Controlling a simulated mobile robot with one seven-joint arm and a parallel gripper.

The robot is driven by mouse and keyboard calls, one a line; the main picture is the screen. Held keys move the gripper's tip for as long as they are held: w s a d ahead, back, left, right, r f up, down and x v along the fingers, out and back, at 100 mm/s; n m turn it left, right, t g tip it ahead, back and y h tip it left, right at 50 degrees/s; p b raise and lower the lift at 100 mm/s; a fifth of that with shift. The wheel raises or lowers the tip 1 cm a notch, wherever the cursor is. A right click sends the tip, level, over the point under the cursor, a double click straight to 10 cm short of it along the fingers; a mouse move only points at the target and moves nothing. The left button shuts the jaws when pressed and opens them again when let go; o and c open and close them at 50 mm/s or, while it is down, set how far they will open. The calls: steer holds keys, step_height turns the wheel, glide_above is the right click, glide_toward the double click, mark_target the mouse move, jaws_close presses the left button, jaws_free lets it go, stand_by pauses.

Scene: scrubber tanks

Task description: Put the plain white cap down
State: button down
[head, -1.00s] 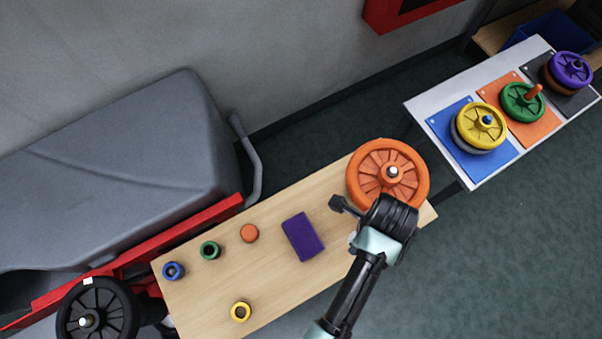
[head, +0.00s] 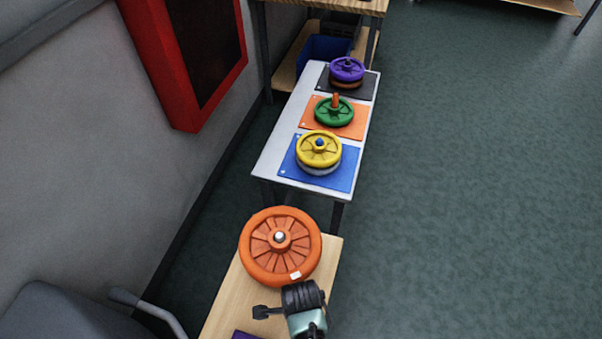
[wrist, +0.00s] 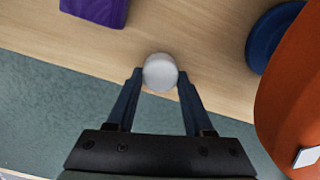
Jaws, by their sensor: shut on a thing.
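The plain white cap (wrist: 160,72) shows in the wrist view as a pale round disc between my fingertips. My gripper (wrist: 160,80) is shut on it, one dark finger on each side. The cap is over the wooden table (wrist: 190,30), near its edge; I cannot tell whether it touches the top. In the head view, the end of my arm is just in front of the orange wheel, and the fingers and cap are hidden.
A purple block (wrist: 98,8) lies to the cap's upper left. Beyond, a white table (head: 273,155) bears yellow, green and purple wheels on coloured mats. Open floor lies right.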

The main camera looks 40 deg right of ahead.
steer(key=shift+f, duration=0.5)
steer(key=shift+f, duration=0.25)
steer(key=shift+c, duration=1.4)
jaws_free()
steer(key=shift+r, duration=0.1)
step_height(320, 180, up, 12)
steer(key=p, duration=0.1)
steer(key=shift+r, duration=0.2)
